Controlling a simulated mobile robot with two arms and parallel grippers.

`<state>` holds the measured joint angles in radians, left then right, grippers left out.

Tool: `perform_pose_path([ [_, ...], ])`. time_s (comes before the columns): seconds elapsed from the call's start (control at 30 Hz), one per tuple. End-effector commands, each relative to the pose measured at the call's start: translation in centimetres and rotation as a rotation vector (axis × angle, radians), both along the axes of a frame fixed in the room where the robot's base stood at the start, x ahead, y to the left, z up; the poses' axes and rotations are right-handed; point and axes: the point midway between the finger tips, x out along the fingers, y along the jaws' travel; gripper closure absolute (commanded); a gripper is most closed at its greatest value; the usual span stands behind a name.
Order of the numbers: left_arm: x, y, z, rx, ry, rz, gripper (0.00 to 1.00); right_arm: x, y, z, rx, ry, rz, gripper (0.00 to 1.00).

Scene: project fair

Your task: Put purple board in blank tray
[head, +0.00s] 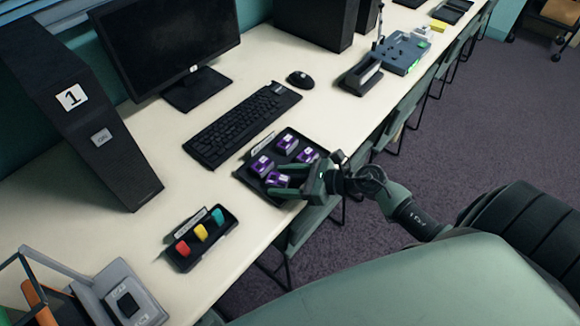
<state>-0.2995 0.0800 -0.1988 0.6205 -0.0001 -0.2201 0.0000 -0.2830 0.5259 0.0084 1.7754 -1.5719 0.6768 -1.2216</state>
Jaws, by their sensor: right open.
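Several purple boards sit in a black tray (246,178) near the front edge of the desk, one at the back (287,143), one at the left (262,166) and one at the right (308,155). The nearest purple board (277,180) lies between the fingers of my right gripper (280,181). That gripper is open and low over the tray's front corner; I cannot tell whether its fingers touch the board. The tray has a small label at its back left, too small to read. I cannot tell which tray is the blank tray. My left gripper is not in view.
A small black tray (187,265) with red, yellow and teal pieces stands at the left. A keyboard (240,124), mouse (300,79) and monitor (170,45) are behind. A black holder (360,78) and grey device (404,54) stand farther right. Chairs line the desk's front.

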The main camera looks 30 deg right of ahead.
Motion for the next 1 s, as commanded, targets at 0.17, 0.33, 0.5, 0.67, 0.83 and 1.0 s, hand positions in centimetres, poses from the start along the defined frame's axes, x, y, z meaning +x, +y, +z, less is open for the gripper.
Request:
perform_pose_path([
  [0.17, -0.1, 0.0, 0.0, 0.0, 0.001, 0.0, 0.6, -1.2, -1.1, 0.6, -0.002, 0.003, -0.001, 0.42],
  [0.33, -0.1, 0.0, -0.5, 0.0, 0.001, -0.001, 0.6, -3.8, -3.3, 2.0, -0.004, 0.004, 0.0, 0.42],
  [0.5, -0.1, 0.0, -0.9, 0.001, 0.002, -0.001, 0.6, -6.2, -5.4, 3.4, -0.003, 0.003, 0.0, 0.42],
  [0.67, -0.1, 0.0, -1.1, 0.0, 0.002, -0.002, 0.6, -7.6, -6.8, 4.3, 0.0, 0.001, -0.001, 0.42],
  [0.83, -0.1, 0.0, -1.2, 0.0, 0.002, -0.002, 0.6, -8.3, -7.4, 4.8, 0.001, 0.001, 0.001, 0.42],
  [1.0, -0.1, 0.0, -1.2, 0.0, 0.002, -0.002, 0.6, -8.3, -7.4, 4.9, 0.0, 0.0, 0.001, 0.42],
])
